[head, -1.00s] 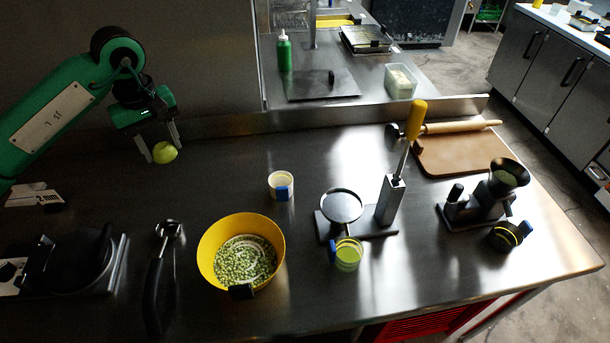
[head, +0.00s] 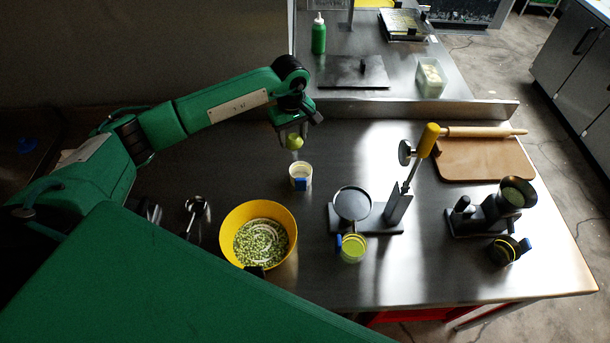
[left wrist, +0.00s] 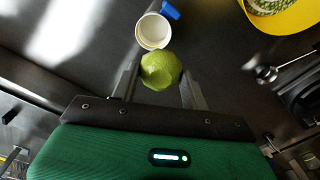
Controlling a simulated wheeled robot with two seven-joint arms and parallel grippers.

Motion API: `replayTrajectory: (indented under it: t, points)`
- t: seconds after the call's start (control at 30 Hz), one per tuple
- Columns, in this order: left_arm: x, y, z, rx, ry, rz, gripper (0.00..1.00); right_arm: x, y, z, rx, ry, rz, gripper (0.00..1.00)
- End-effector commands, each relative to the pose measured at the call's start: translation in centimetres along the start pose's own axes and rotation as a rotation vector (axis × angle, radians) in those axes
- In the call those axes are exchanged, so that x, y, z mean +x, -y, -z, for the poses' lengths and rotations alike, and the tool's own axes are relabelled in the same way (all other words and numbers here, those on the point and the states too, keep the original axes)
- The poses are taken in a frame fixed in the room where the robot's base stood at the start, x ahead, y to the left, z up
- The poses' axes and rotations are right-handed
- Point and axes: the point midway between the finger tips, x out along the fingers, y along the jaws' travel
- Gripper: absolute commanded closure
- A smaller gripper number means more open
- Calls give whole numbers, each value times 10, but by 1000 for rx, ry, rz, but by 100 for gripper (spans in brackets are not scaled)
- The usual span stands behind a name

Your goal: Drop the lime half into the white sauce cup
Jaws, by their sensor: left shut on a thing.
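My left gripper (head: 293,143) is shut on the green lime half (head: 294,142) and holds it in the air, just behind and above the white sauce cup (head: 300,170) in the head view. The cup stands upright on the steel table and has a blue clip on its side. In the left wrist view the lime half (left wrist: 161,70) sits between the two fingers, and the cup (left wrist: 153,31) shows open beyond it, partly overlapped by the lime. My right gripper is not seen; a large green link of mine covers the lower left.
A yellow bowl (head: 228,222) of green bits stands in front of the cup. A press with a round plate (head: 353,204) and a yellow-handled lever stands to the right. A brown board (head: 485,160) with a rolling pin lies farther right. The table around the cup is clear.

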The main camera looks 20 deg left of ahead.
Motion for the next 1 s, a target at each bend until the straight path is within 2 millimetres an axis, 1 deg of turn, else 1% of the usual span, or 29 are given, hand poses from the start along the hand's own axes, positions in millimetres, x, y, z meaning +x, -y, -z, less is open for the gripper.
replayTrajectory:
  t: [0.1,0.33,0.47,0.67,0.7,0.77,0.8,0.83,1.0]
  points:
    - [15,0,-1,0,3,1,76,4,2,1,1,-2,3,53]
    - [40,0,-1,0,3,0,76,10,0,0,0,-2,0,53]
    - [46,0,0,0,1,-1,76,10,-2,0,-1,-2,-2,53]
    - [46,0,0,1,0,-1,76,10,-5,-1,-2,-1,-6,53]
    - [46,0,0,1,0,-1,52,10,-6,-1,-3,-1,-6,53]
    - [46,0,0,1,1,-1,41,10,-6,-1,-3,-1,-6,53]
    - [46,0,0,1,1,-1,33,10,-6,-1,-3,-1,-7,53]
    - [46,0,0,1,1,-1,29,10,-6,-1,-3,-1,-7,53]
    - [46,0,0,1,1,0,29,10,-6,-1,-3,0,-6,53]
